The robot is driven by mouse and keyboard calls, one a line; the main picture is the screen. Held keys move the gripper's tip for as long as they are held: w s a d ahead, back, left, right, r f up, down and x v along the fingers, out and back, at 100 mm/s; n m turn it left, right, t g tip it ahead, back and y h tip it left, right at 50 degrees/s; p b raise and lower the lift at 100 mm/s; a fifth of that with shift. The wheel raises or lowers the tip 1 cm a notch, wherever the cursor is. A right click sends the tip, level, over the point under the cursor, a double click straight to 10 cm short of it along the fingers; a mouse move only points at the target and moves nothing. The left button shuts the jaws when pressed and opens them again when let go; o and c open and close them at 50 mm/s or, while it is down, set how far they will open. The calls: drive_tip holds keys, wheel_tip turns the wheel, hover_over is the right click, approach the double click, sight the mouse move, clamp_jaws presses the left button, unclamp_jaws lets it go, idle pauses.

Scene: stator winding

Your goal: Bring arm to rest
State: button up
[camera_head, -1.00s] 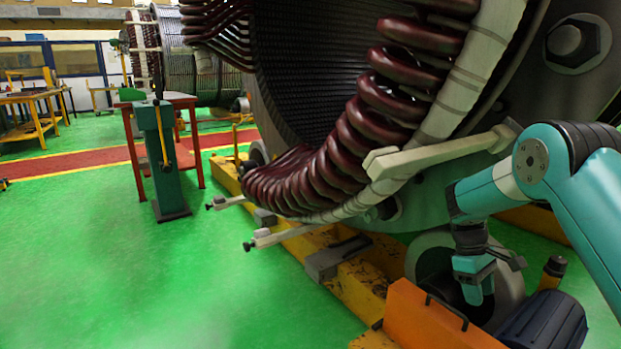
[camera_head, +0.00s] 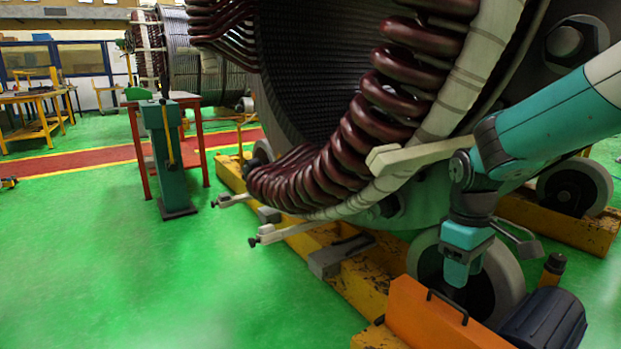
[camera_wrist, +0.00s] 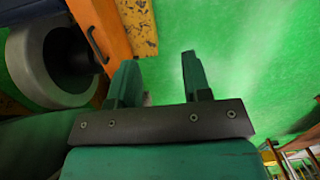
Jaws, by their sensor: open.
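My arm (camera_head: 560,125) reaches in from the right in the head view, in front of the large stator (camera_head: 310,90) with its dark red coils. My gripper (camera_head: 457,280) hangs downward in front of a grey roller wheel and behind the orange box. In the wrist view my gripper (camera_wrist: 160,80) shows two teal fingers apart with nothing between them. Green floor lies beyond the fingers in that view.
The orange box (camera_head: 440,318) and a dark motor (camera_head: 545,322) sit close below my gripper. The roller wheel (camera_head: 505,275) rests on a yellow base frame (camera_head: 365,290). A red table (camera_head: 190,100) and green stand (camera_head: 166,155) are at left. Open green floor lies left.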

drive_tip(key=s+a+r+y, duration=0.2)
drive_tip(key=s+a, duration=0.2)
drive_tip(key=s, duration=0.4)
drive_tip(key=s+a+r+t+y, duration=0.1)
drive_tip(key=s+a+r, duration=0.25)
drive_tip(key=s, duration=0.45)
drive_tip(key=s+a+r+y, duration=0.2)
drive_tip(key=s+a, duration=0.2)
drive_tip(key=s, duration=0.4)
wheel_tip(320, 180, up, 29)
drive_tip(key=p, duration=2.9)
drive_tip(key=shift+w+f, duration=0.2)
drive_tip(key=shift+w, duration=0.05)
